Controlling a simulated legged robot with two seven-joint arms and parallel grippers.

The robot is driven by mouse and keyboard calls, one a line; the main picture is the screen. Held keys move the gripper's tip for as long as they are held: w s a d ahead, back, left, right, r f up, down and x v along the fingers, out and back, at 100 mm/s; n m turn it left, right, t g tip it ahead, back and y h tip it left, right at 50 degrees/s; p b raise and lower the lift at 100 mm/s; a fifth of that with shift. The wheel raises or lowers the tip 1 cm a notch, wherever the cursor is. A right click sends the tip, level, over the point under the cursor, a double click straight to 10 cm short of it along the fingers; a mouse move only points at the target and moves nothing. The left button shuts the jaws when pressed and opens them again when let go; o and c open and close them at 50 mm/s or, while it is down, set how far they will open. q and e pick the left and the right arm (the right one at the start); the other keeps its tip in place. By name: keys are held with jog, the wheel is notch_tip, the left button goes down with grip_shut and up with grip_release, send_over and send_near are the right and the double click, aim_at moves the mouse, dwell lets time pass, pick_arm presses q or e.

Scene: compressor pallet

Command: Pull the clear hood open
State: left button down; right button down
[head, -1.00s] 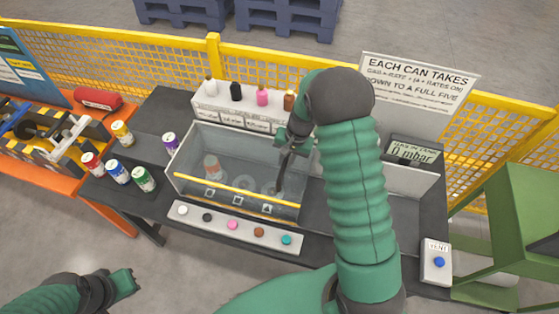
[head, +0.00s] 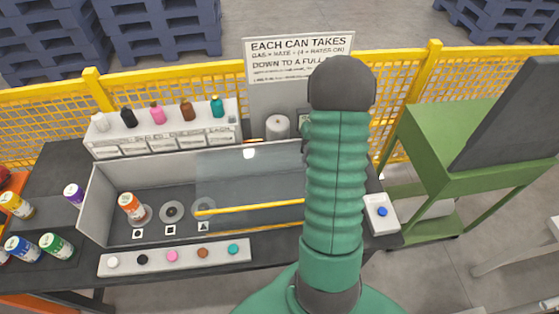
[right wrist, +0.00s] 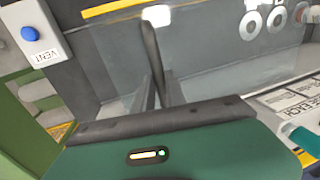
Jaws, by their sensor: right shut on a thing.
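The clear hood (head: 245,178), with a yellow strip along its front, sits over the middle and right of the grey chamber (head: 98,205). The chamber's left part is uncovered. There an orange can (head: 130,206) stands, tilted in the picture, on the leftmost round seat beside an empty seat (head: 171,211). In the head view my right arm covers the hood's right end and hides its gripper. In the right wrist view my right gripper (right wrist: 155,75) has its dark fingers together at the clear hood (right wrist: 205,50). The exact grip is partly unclear. My left gripper is out of view.
A strip of coloured buttons (head: 175,257) runs along the front. A bottle rack (head: 160,127) stands behind the chamber. Several cans, including a green one (head: 56,246), stand at left. The vent box (head: 382,214) and a green stand (head: 440,135) are at right.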

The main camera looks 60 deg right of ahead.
jog(key=s+d, duration=0.4)
jog(key=s, duration=0.2)
jog(key=shift+d, duration=0.4)
jog(key=shift+s+f, duration=0.1)
jog(key=c, duration=1.7)
grip_release()
jog(key=shift+c, duration=0.2)
jog(key=o, duration=0.4)
jog(key=shift+r, duration=0.2)
jog(key=r, duration=0.5)
jog(key=s+d+r+b, duration=0.1)
jog(key=r, duration=0.5)
jog(key=s+d+r, duration=0.1)
jog(key=r, duration=0.4)
jog(key=shift+s+d+r+b, duration=0.1)
jog(key=shift+s+r+b, duration=0.1)
jog(key=shift+b, duration=0.2)
